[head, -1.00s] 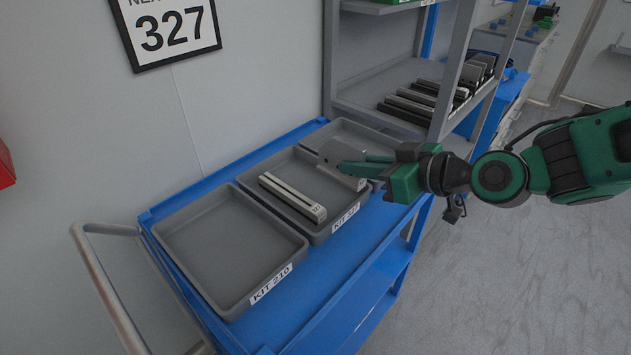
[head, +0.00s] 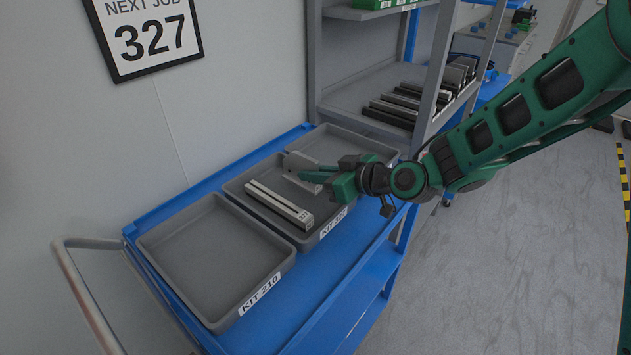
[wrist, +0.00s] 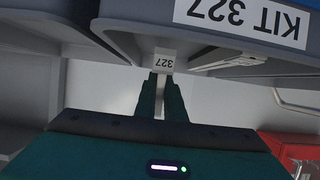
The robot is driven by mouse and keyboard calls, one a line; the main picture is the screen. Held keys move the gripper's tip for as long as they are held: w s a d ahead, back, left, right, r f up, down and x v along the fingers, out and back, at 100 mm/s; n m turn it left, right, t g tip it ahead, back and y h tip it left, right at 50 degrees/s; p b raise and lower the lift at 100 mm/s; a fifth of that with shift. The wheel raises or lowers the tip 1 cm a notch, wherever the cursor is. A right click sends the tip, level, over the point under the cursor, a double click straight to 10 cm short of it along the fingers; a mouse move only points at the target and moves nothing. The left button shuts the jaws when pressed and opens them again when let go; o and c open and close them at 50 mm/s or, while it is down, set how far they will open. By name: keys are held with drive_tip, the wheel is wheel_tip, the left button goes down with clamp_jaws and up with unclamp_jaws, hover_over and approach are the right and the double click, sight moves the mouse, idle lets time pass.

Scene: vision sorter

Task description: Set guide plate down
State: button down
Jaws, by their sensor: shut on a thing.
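The guide plate (head: 299,163) is a grey metal piece in the far part of the middle tray in the head view. My gripper (head: 317,176) is shut on it from the right, over the tray's right side. In the wrist view the plate's end with a 327 label (wrist: 164,61) sits between my two fingers (wrist: 163,95). The middle tray (head: 325,231) is grey and labelled KIT 327, though my gripper partly covers its far right edge. I cannot tell whether the plate touches the tray floor.
A pale slotted rail (head: 279,204) labelled 327 lies in the same tray, nearer than the plate. The KIT 210 tray (head: 205,255) is empty. A third tray (head: 345,140) stands beyond, on the blue cart (head: 340,290). A grey shelf (head: 345,92) with several parts stands behind.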

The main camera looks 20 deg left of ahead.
drive_tip(key=shift+f, duration=1.15)
drive_tip(key=shift+f, duration=0.1)
drive_tip(key=c, duration=1.8)
unclamp_jaws()
drive_tip(key=shift+c, duration=0.2)
drive_tip(key=v, duration=1.2)
